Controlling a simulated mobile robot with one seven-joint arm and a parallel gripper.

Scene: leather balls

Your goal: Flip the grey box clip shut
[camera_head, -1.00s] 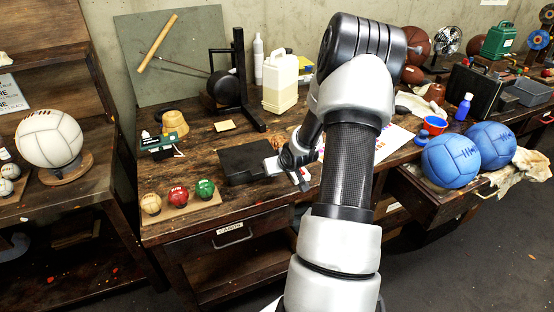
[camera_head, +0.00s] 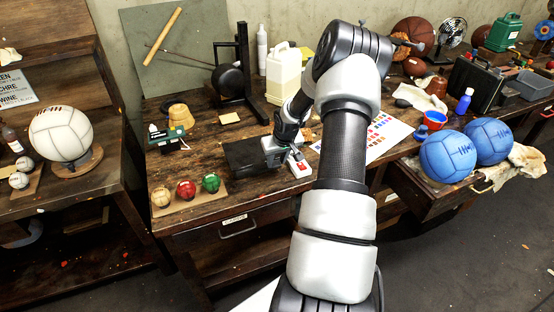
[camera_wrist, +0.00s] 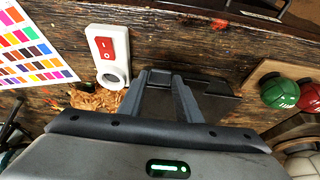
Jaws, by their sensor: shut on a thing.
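The dark grey box (camera_head: 245,157) lies flat near the front edge of the workbench, and its flat dark surface shows in the wrist view (camera_wrist: 215,106). My gripper (camera_head: 279,157) is at the box's right end, pointing down. In the wrist view my gripper (camera_wrist: 163,82) has its fingers close together against the box's near end. It is shut on what seems to be the grey box clip. The clip itself is mostly hidden by the fingers, and I cannot tell its angle.
A white block with a red switch (camera_wrist: 105,47) lies right beside my gripper. A colour chart (camera_head: 378,136) lies further right. Red (camera_head: 186,189), green (camera_head: 211,182) and tan (camera_head: 161,197) small balls sit on a board at left front. A cream jug (camera_head: 283,75) stands behind.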

